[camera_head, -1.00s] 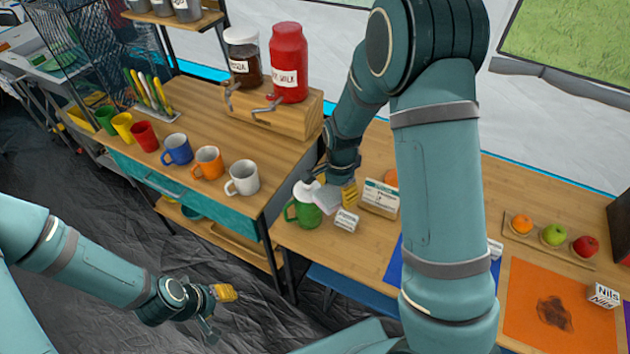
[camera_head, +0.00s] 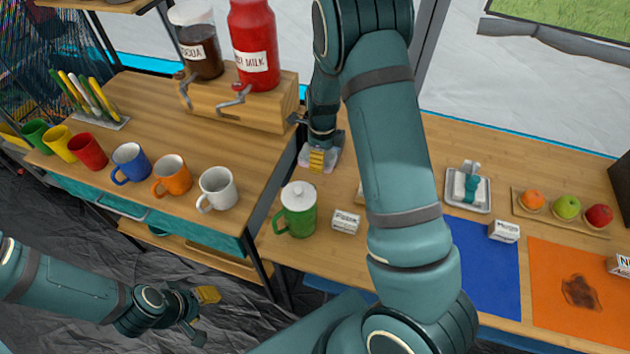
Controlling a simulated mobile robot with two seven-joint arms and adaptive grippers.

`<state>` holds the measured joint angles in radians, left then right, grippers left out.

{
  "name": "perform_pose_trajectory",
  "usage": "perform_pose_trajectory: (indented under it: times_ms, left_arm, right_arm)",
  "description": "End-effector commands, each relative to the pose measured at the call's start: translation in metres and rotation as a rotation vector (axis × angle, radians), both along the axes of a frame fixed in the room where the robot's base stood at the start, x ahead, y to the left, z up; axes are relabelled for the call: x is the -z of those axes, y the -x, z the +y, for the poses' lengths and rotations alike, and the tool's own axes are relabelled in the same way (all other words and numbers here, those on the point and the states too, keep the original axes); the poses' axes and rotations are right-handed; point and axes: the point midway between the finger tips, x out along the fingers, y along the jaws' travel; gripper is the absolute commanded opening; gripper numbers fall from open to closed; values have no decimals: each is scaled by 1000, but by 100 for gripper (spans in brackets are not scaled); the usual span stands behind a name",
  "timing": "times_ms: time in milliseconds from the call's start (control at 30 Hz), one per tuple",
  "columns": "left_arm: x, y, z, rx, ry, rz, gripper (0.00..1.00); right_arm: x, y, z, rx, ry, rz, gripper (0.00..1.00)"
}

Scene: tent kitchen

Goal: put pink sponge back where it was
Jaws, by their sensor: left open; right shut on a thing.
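The pink sponge (camera_head: 334,158) is at the back of the counter, just right of the wooden dispenser stand. It looks pale pink, and a yellow fingertip covers part of it. My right gripper (camera_head: 318,158) is shut on it, pointing down; I cannot tell whether the sponge touches the counter. The green mug (camera_head: 296,212) with a white lid stands upright in front of that gripper. My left gripper (camera_head: 206,312) is open and empty, low over the dark floor at the lower left.
A row of coloured mugs, including a white one (camera_head: 217,188), lines the left table's front edge. The dispenser stand (camera_head: 245,105) is close left of my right gripper. A small white name block (camera_head: 345,221) sits beside the green mug. A metal tray (camera_head: 468,202) is farther right.

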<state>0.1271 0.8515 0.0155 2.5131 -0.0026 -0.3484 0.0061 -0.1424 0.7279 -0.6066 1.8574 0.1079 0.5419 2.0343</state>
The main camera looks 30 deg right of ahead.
Motion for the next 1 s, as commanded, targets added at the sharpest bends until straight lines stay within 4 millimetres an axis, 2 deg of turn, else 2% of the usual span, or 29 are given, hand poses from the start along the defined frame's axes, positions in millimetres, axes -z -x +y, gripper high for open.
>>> perform_pose_trajectory:
  times_ms: [300, 467, 700, 1000]
  left_arm:
    - [14, -2, 0, -1, -1, -5, 47]
    - [17, -3, 0, -2, -1, -7, 47]
    - [25, -4, 1, -2, -2, -11, 47]
    - [25, -5, 1, -2, -2, -12, 47]
  right_arm:
    - [52, 1, 0, 0, 0, 4, 27]
    - [65, 1, 0, 0, 1, 2, 27]
    - [96, 1, 0, -1, 0, 3, 27]
    - [97, 0, 0, -1, 0, 0, 27]
